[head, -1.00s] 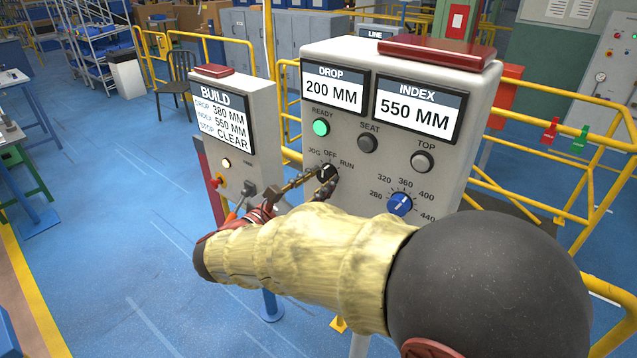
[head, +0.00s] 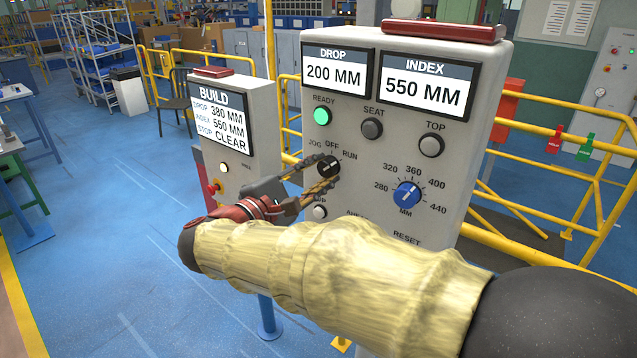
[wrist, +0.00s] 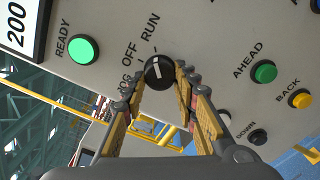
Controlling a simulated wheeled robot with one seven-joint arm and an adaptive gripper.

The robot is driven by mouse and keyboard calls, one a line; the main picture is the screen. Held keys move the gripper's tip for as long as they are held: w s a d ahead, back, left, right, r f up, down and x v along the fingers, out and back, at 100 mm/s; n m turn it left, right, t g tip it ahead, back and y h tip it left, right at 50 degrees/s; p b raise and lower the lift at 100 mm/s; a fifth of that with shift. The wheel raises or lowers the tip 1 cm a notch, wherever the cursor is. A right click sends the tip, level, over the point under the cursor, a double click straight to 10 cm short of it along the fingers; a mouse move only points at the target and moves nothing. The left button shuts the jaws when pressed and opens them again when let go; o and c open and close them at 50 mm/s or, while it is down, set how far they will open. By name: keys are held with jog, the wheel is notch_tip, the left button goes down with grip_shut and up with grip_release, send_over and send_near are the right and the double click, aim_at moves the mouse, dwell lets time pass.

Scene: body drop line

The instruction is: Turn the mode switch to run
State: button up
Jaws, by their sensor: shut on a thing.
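The mode switch (head: 329,167) is a black round knob on the grey control panel, under the labels JOG, OFF and RUN. It also shows in the wrist view (wrist: 159,72), with a white pointer mark that looks roughly upright there, leaning to the RUN side; the mark is small. My gripper (head: 322,172) reaches it from the lower left and is shut on the knob. In the wrist view my two fingers (wrist: 161,84) close on either side of it. The fingers cover part of the panel beside and below the switch.
A lit green READY lamp (head: 322,116) is above the switch. A blue MM dial (head: 407,194) is to its right. A BUILD board (head: 222,120) stands left of the panel. Yellow rails (head: 560,200) run behind. AHEAD (wrist: 264,71) and BACK (wrist: 301,99) buttons lie to one side.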

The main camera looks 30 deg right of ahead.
jog(key=shift+m+b, duration=0.35)
jog(key=shift+m, duration=0.15)
jog(key=o, duration=1.2)
jog(key=shift+c, duration=0.2)
jog(key=v, duration=1.2)
